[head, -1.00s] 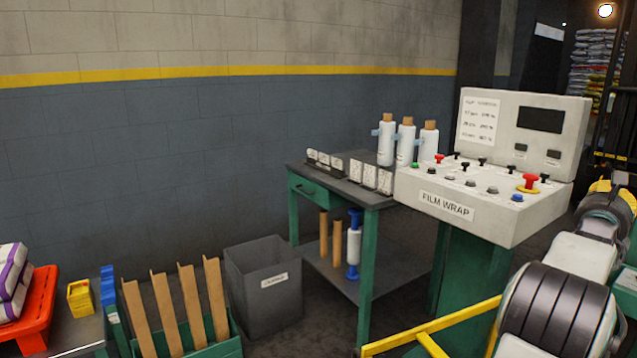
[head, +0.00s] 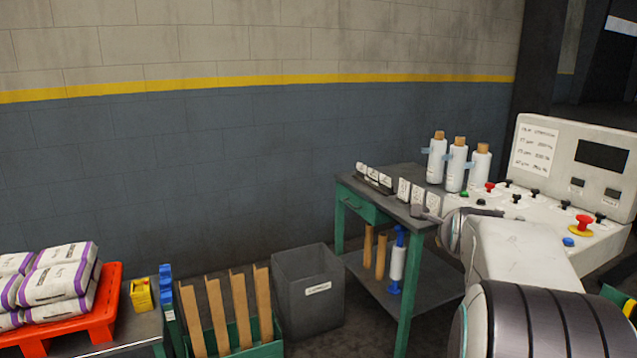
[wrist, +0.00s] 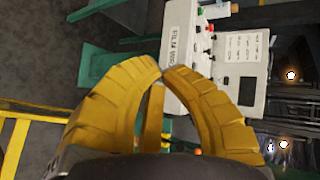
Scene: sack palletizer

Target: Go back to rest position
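My gripper (wrist: 161,72) shows in the wrist view as two curved yellow fingers. Their tips come together and nothing is held between them; a yellow bar shows through the gap behind the tips. The white film wrap console (wrist: 212,60) appears sideways beyond the fingertips, apart from them. In the head view my arm reaches in from the lower right, in front of the console (head: 605,155), and covers much of its front. My gripper cannot be made out in the head view.
A green-framed table (head: 404,330) with wrapped film rolls (head: 456,168) stands left of the console. A grey bin (head: 309,290), a green rack (head: 265,350) of brown boards and an orange pallet (head: 100,325) with sacks line the wall. A yellow rail (wrist: 15,150) is at left in the wrist view.

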